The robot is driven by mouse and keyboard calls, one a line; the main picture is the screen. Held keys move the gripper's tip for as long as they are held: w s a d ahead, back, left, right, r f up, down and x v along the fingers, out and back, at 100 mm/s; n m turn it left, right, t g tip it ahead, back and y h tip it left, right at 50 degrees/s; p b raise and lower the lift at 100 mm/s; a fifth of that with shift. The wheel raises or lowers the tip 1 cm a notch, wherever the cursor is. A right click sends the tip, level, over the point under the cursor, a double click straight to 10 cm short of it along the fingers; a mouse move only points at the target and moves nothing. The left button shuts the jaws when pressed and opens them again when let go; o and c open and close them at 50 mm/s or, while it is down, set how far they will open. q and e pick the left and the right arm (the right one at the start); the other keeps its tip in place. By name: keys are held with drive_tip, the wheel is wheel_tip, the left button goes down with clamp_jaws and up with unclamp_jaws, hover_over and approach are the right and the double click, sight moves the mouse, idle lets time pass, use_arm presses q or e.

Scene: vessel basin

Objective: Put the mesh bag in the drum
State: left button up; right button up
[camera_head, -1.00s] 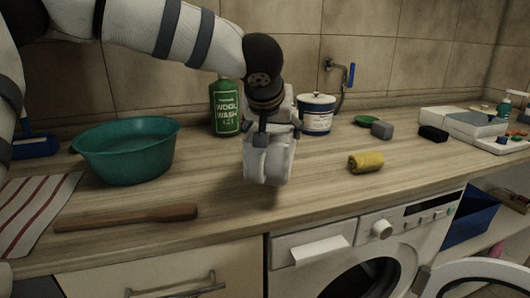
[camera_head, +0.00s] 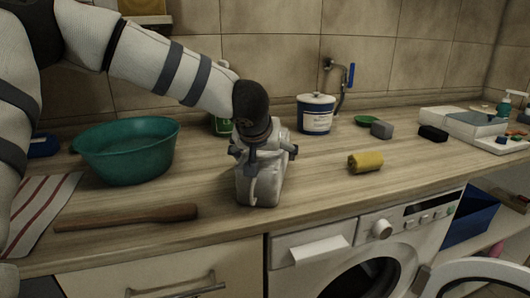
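My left gripper (camera_head: 259,152) comes down from the upper left over the middle of the counter. It is shut on a pale, whitish bag (camera_head: 260,186), which I take to be the mesh bag. The fingertips are hidden against the bag. The bag hangs upright below the wrist, low over the counter; I cannot tell if its bottom touches. The washing machine (camera_head: 430,222) stands below the counter at right. Its dark drum opening (camera_head: 368,284) is partly cut off by the lower picture edge, and the round door (camera_head: 480,272) stands open at right. My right gripper is not in view.
A teal basin (camera_head: 125,160), a wooden stick (camera_head: 130,217) and a striped cloth (camera_head: 38,205) lie left of the bag. A yellow roll (camera_head: 365,162) and a white-blue tub (camera_head: 316,115) are to its right. A green bottle (camera_head: 222,125) is mostly hidden behind my arm.

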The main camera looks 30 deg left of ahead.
use_arm(q)
drive_tip(key=shift+s+r, duration=0.1)
drive_tip(key=shift+r, duration=0.25)
drive_tip(key=v, duration=1)
drive_tip(key=shift+s+d+r, duration=0.1)
drive_tip(key=shift+s+d, duration=0.15)
drive_tip(key=shift+s+r, duration=0.35)
